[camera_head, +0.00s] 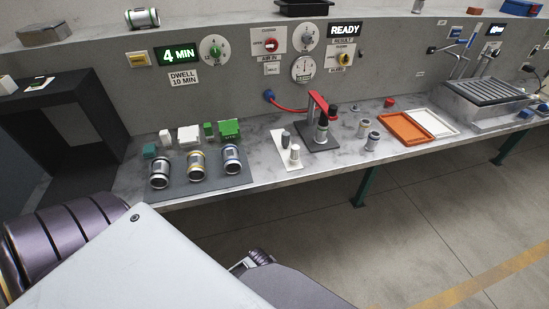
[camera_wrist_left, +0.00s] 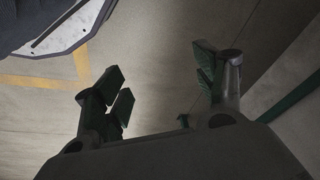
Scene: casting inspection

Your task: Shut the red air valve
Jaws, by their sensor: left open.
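The red air valve (camera_head: 271,45) is a small red knob on a white plate on the grey back wall, above a label that seems to read AIR IN. Its handle's exact angle is too small to tell. My left gripper (camera_wrist_left: 160,75) is open and empty in the left wrist view, its dark fingers spread apart above bare floor. The valve does not show in that view. In the head view, parts of my arms fill the lower left, well below and away from the valve. I see no right gripper in either view.
A marble-topped bench (camera_head: 275,183) runs below the wall. On it stand several metal cylinders, green and white blocks, a red-armed fixture (camera_head: 318,108) fed by a red hose (camera_head: 290,108), and an orange tray (camera_head: 404,128). A dark open box (camera_head: 98,95) stands at left.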

